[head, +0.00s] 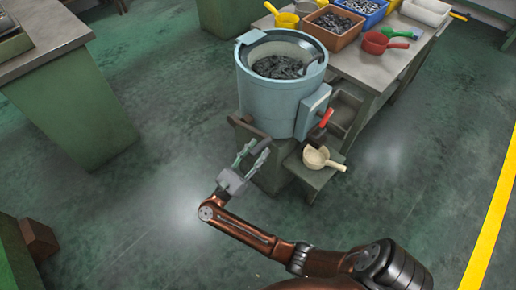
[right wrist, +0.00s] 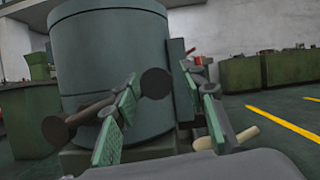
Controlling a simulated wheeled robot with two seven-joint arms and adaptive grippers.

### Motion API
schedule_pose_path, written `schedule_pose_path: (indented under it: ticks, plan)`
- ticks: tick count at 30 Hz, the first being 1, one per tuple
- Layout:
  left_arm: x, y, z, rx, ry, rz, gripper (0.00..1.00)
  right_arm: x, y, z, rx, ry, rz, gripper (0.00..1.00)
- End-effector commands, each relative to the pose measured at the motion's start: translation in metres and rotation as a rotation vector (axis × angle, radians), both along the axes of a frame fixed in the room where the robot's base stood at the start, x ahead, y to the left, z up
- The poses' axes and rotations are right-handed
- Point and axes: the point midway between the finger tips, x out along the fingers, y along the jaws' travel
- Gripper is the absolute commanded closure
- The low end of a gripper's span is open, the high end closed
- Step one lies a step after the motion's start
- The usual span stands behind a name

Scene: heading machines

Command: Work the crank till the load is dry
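A pale blue spin drum (head: 283,95) stands with its top open, and a load of dark small metal parts (head: 277,67) lies inside. A dark brown crank (head: 249,127) sits low on the drum's near left side; it also shows in the right wrist view (right wrist: 88,115). My right gripper (head: 254,154) is beside the crank with its two fingers apart. In the right wrist view a dark round end (right wrist: 157,83) shows between the green-padded fingers (right wrist: 165,122); I cannot tell whether they touch it. My left gripper is out of view. Wetness of the load cannot be seen.
A red handle (head: 326,117) sticks out of a box on the drum's right side. A cream scoop (head: 318,159) lies on a low shelf below. A bench behind holds bins, an orange one (head: 333,28) and a red scoop (head: 376,42).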

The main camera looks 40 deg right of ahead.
Motion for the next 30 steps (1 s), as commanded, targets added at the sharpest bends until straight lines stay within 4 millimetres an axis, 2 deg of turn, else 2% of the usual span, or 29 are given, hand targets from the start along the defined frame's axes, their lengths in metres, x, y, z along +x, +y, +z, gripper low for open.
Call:
schedule_pose_path:
  ticks: [4,12,30]
  plan:
    - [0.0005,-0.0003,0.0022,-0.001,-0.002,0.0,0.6,0.0012,-0.0092,0.0036,0.0,0.001,0.001,0.61]
    - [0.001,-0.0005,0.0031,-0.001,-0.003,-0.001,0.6,0.0013,-0.0107,0.0044,0.0,0.001,0.001,0.61]
    - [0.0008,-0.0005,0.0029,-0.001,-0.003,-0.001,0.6,0.0013,-0.0101,0.0043,-0.001,0.001,0.001,1.0]
